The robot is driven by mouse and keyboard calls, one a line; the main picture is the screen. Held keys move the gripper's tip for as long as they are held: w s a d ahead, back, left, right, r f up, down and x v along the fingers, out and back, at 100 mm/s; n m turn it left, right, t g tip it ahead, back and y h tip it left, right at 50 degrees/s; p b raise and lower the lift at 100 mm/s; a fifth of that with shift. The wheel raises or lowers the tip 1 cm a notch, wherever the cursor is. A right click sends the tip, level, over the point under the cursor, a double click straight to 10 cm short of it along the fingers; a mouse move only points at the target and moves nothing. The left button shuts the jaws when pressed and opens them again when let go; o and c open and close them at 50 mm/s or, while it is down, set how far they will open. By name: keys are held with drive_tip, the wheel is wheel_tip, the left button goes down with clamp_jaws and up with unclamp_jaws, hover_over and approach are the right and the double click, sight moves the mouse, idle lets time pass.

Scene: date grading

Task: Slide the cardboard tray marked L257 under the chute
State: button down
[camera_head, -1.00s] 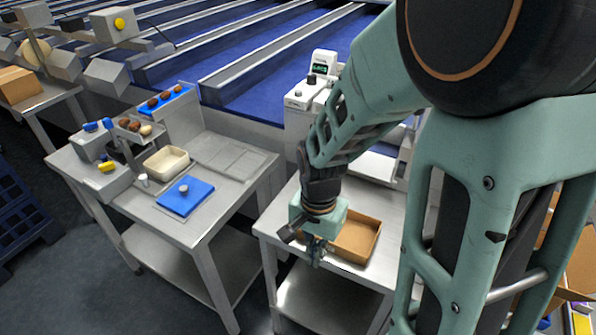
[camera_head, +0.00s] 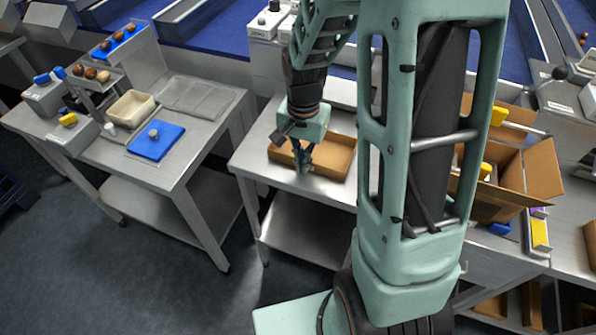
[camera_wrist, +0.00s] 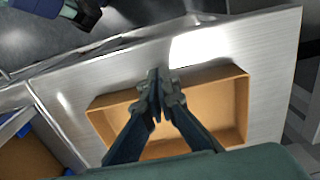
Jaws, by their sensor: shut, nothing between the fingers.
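A shallow brown cardboard tray (camera_head: 340,160) lies flat on a steel table (camera_head: 252,160), and its interior looks empty in the wrist view (camera_wrist: 205,110). No marking L257 is legible on it. My gripper (camera_head: 303,168) points down at the tray's front wall, with its fingers closed together and nothing between them. In the wrist view the fingertips (camera_wrist: 160,82) overlap that wall; I cannot tell whether they touch it. I cannot make out a chute with certainty; my arm hides part of the area behind and right of the tray.
A second steel table to the left holds a cream bin (camera_head: 130,108) and a blue pad (camera_head: 156,141). An open cardboard box (camera_head: 530,170) stands on the right, beyond my arm. A white device (camera_head: 268,24) stands behind the tray. A floor gap separates the two tables.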

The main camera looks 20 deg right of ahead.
drive_tip(key=w+d, duration=0.2)
drive_tip(key=w, duration=0.1)
drive_tip(key=w+d, duration=0.3)
drive_tip(key=w, duration=0.1)
drive_tip(key=w+d, duration=0.3)
drive_tip(key=w, duration=0.1)
drive_tip(key=shift+d, duration=0.1)
